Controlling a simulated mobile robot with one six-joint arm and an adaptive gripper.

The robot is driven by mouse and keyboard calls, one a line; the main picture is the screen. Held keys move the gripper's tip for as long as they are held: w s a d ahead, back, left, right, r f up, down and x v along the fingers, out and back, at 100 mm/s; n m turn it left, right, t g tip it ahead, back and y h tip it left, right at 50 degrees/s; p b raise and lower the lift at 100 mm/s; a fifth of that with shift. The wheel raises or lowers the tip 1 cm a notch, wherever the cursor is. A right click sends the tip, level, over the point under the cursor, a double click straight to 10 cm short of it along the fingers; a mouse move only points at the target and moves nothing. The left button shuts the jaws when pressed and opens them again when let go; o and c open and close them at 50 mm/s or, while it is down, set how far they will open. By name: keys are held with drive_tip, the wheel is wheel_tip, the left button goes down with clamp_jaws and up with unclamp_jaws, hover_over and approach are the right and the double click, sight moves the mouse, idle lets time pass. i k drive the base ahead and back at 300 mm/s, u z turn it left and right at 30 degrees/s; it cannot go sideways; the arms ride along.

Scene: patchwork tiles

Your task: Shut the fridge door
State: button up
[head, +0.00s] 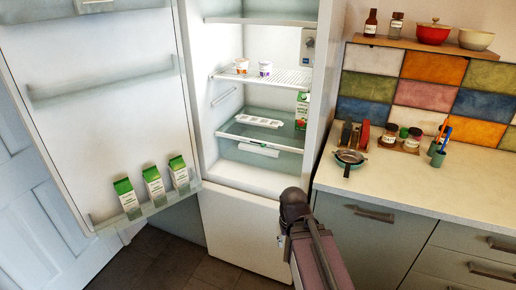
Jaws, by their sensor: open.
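The fridge door (105,115) stands wide open at the left of the head view, its inner side facing me. Its lower shelf holds three green-and-white cartons (154,186). The fridge (253,231) stands at the centre with its upper compartment exposed and its lower front panel closed. Inside are small cups (265,69), a white tray (258,121) and a green carton (302,110). Part of my dark arm shows in front of the fridge's lower right, apart from the door. My gripper's fingers cannot be made out in this view.
A worktop (420,182) with jars, a sieve (349,158) and a cup of utensils (438,155) is at the right, above drawers. A wall shelf (425,46) holds bottles and bowls. Dark floor (160,262) is clear below the open door.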

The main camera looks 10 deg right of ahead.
sight(102, 99)
drive_tip(key=z, duration=0.05)
drive_tip(key=i, duration=1)
drive_tip(key=u, duration=0.05)
